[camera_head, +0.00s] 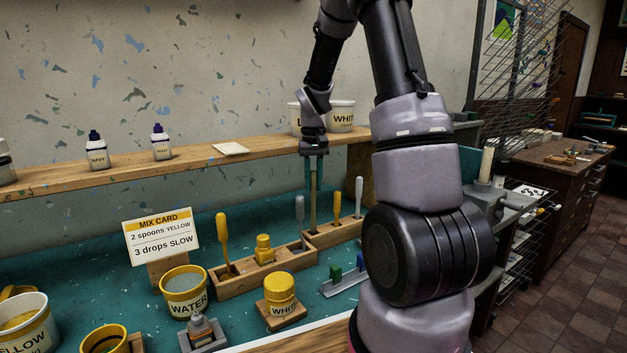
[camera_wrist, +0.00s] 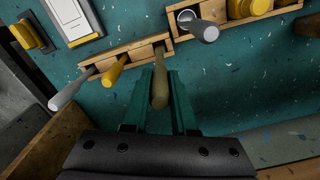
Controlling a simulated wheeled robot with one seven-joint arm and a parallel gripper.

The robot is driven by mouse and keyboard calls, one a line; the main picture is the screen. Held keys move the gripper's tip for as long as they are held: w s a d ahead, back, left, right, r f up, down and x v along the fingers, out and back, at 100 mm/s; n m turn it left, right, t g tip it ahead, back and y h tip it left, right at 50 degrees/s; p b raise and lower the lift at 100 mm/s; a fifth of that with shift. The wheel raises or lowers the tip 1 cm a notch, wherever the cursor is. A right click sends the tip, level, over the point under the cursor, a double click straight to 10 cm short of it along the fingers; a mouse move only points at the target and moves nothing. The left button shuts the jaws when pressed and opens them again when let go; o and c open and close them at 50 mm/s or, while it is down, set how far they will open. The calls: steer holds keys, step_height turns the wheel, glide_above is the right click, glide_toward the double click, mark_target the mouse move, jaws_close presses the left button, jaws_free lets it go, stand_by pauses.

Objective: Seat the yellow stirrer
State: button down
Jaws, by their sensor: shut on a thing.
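My gripper (camera_head: 314,168) is shut on a tan stirrer (camera_head: 313,205), which hangs upright below the fingers. Its lower end is at the left part of the right wooden rack (camera_head: 335,234); I cannot tell how deep it sits. In the wrist view the tan stirrer (camera_wrist: 160,82) lies between the teal fingers (camera_wrist: 160,108), its far end at the rack (camera_wrist: 132,53). A yellow stirrer (camera_head: 337,205) stands in the same rack beside it, also in the wrist view (camera_wrist: 116,70). A grey stirrer (camera_head: 359,196) stands to its right. Another yellow-handled tool (camera_head: 222,230) leans in the left rack (camera_head: 238,284).
The left rack also holds a yellow bottle (camera_head: 264,248) and a grey-handled tool (camera_head: 299,210). In front stand a water pot (camera_head: 184,300), a white-paint pot (camera_head: 280,300) and a small grey tray (camera_head: 342,287). A shelf (camera_head: 260,150) runs behind. A mix card (camera_head: 162,236) stands left.

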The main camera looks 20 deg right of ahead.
mark_target(313, 171)
steer(key=shift+f, duration=2.65)
steer(key=c, duration=0.6)
jaws_free()
steer(key=shift+c, duration=0.2)
step_height(313, 171, up, 11)
steer(key=shift+f, duration=0.15)
